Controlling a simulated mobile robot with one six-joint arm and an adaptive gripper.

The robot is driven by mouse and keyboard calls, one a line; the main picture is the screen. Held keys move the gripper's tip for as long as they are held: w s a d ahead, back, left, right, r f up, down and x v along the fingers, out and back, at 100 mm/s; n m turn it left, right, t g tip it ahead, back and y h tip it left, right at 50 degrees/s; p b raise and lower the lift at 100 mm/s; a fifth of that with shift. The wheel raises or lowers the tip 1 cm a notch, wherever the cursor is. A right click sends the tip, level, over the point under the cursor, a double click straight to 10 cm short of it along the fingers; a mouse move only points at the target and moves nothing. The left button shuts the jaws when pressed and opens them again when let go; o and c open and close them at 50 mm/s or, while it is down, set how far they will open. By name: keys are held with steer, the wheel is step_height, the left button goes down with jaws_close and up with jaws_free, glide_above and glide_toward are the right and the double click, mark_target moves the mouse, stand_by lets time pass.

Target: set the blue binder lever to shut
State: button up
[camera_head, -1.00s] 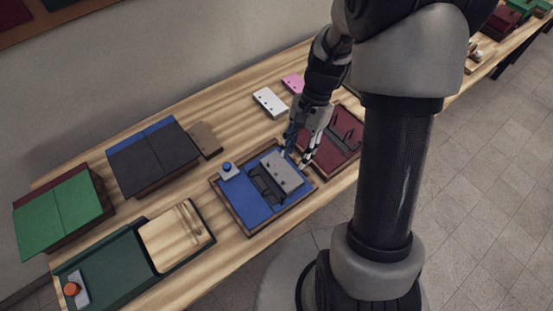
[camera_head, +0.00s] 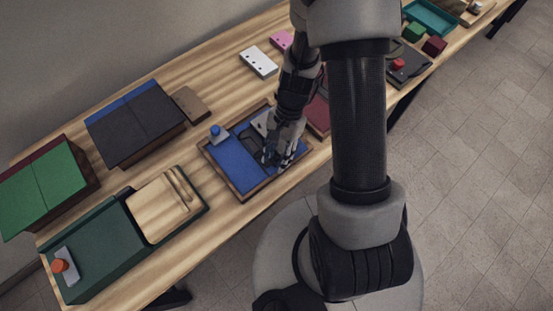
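The blue binder (camera_head: 228,163) lies open in a wooden-edged tray near the front edge of the table. A dark lever mechanism (camera_head: 251,140) sits in it, beside a grey holed plate (camera_head: 261,122). My gripper (camera_head: 274,162) is low over the binder's right part, its fingers pointing down. It hides much of the mechanism and plate, so I cannot tell the lever's position or whether I touch it. The finger gap is too small and dark to read. A blue knob on a pale base (camera_head: 216,133) is at the binder's upper left corner.
A dark red binder (camera_head: 317,116) lies close on the right, partly behind my arm. Black covers (camera_head: 135,130), green covers (camera_head: 40,185) and a white holed block (camera_head: 258,62) stand around.

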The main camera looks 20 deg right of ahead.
steer(key=shift+s+a+f, duration=0.15)
steer(key=shift+f, duration=0.25)
jaws_close()
stand_by(0.4)
